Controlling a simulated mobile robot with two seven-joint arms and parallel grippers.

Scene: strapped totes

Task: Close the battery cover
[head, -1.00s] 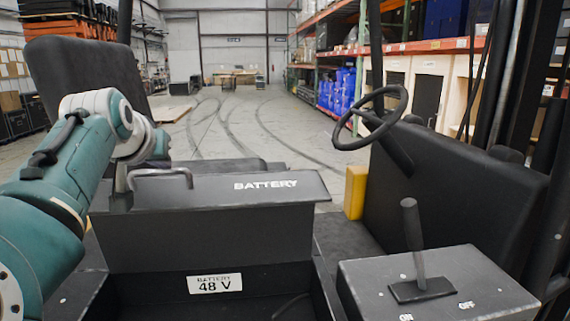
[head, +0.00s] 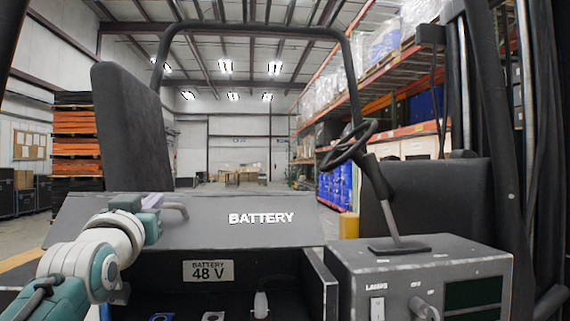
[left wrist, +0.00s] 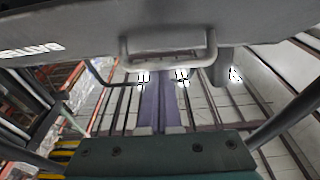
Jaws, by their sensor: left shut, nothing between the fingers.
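The battery cover (head: 220,222) is a dark panel lettered BATTERY. It stands raised and tilted above the open battery compartment, whose 48 V label (head: 208,271) shows below. A grey U-shaped handle (head: 176,208) sits at the cover's left end. My left gripper (head: 150,203) is at this handle; its purplish fingers are partly hidden by the wrist. In the left wrist view the shut fingers (left wrist: 165,100) point at the handle (left wrist: 168,52), their tips close to its bar. I cannot tell whether they touch. My right gripper is not in view.
A grey console (head: 415,270) with a lever and switches stands right of the compartment. A steering wheel (head: 350,145) and dark seat backs (head: 135,125) are behind. A bar frame (head: 255,30) rises overhead. Open warehouse floor lies beyond.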

